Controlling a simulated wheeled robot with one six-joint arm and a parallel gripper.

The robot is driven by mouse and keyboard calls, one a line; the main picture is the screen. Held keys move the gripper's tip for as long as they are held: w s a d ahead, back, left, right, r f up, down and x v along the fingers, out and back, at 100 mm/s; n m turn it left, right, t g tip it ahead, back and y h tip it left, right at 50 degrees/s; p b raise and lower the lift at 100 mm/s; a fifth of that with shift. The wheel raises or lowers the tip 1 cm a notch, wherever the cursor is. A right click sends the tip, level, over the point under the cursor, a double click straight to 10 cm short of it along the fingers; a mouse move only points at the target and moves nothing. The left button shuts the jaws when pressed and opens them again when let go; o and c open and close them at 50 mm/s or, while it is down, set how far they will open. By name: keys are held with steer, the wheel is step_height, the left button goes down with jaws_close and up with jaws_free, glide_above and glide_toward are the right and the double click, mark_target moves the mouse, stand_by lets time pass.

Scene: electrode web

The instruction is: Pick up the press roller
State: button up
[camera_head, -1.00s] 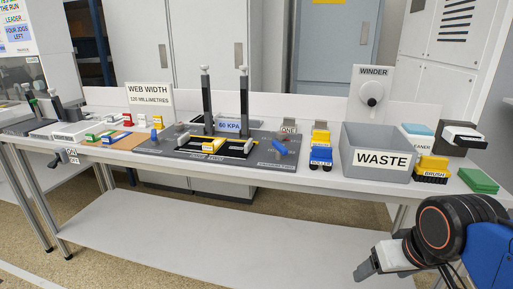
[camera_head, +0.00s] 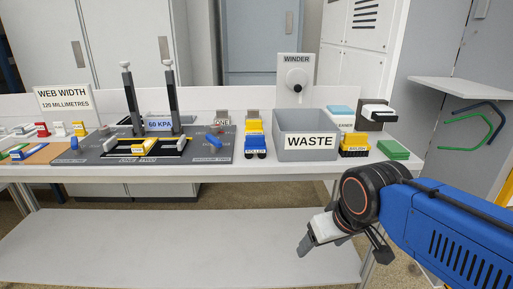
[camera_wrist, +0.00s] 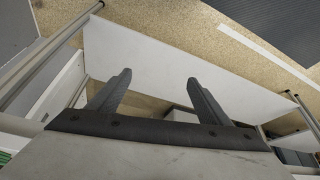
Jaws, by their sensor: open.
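The press roller (camera_head: 255,153) is a small blue block labelled ROLLER on dark wheels. It stands at the front edge of the bench, left of the grey WASTE bin (camera_head: 306,142), with yellow parts (camera_head: 254,127) just behind it. My gripper (camera_head: 343,247) is low and to the right of the roller, in front of the bench and below its top. In the wrist view my gripper (camera_wrist: 158,78) has its two dark fingers spread apart with nothing between them. The roller does not show in the wrist view.
A yellow brush (camera_head: 355,145) and a green block (camera_head: 393,149) lie right of the bin. A dark plate with two upright posts (camera_head: 171,95) is left of the roller. The lower shelf (camera_head: 180,240) is bare.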

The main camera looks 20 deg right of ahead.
steer(key=w+a+r+m+g, duration=0.25)
steer(key=w+r+m, duration=0.75)
steer(key=w+r, duration=0.8)
step_height(320, 180, up, 14)
steer(key=m+g, duration=0.2)
steer(key=m, duration=0.9)
glide_above(255, 145)
steer(key=w, duration=0.1)
steer(key=f, duration=1.2)
steer(key=shift+w+d+f, duration=0.15)
steer(key=shift+d, duration=0.1)
steer(key=shift+s+a+f, duration=0.1)
steer(key=shift+s+f, duration=0.05)
steer(key=shift+f, duration=1.15)
steer(key=shift+s+f, duration=0.1)
steer(key=shift+f, duration=1.2)
steer(key=c, duration=1.2)
